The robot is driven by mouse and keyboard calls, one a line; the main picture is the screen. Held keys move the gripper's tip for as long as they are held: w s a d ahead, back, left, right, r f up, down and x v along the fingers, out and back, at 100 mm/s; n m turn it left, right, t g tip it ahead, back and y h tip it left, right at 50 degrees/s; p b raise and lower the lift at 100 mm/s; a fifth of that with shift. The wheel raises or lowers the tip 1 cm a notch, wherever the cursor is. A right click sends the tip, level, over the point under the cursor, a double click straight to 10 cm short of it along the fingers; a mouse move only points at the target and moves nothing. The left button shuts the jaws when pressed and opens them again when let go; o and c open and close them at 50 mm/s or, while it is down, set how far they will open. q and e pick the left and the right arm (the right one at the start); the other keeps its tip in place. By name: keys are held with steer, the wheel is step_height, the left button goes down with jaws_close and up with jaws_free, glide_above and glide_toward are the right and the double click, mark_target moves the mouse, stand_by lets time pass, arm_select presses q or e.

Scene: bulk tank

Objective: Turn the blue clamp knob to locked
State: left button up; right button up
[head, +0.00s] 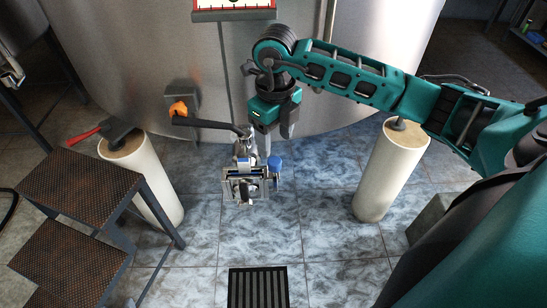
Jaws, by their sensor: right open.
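The blue clamp knob (274,163) sits on the right side of a metal clamp and valve assembly (244,178) in front of the tank. My right gripper (275,140) points down just above and behind the assembly, close to the knob. It is open, with its fingers apart and nothing seen between them. I cannot tell whether a finger touches the assembly. The knob's marking, locked or unlocked, is too small to read. My left gripper is not in view.
The large steel tank (340,60) fills the back. A white post (393,170) stands at right and another (145,175) at left, beside rusty metal steps (80,185). A floor drain grate (258,288) lies in front. The tiled floor between is clear.

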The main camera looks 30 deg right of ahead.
mark_target(274, 160)
step_height(274, 160, down, 7)
steer(key=shift+r+b, duration=0.1)
steer(key=shift+b, duration=0.3)
steer(key=c, duration=1)
